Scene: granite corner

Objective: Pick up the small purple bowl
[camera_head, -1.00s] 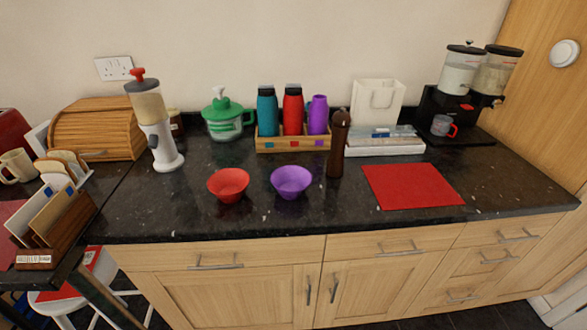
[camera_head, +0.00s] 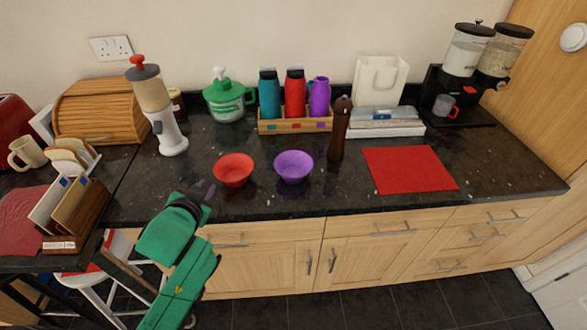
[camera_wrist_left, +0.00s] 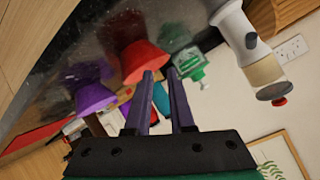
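The small purple bowl (camera_head: 294,166) sits upright on the dark granite counter, to the right of a red bowl (camera_head: 233,169). My left gripper (camera_head: 205,190) is over the counter's front edge, left of the red bowl and apart from both bowls. In the left wrist view the purple bowl (camera_wrist_left: 93,96) is at the left and the red bowl (camera_wrist_left: 143,60) is beyond the fingertips. The two fingers (camera_wrist_left: 160,82) are spread with a gap and nothing between them. My right gripper is not in view.
A brown pepper mill (camera_head: 339,130) stands right of the purple bowl. Behind are a wooden tray (camera_head: 294,127) with bottles and a green-lidded jar (camera_head: 228,101). A white dispenser (camera_head: 168,134) stands at the left. A red mat (camera_head: 410,170) lies at the right.

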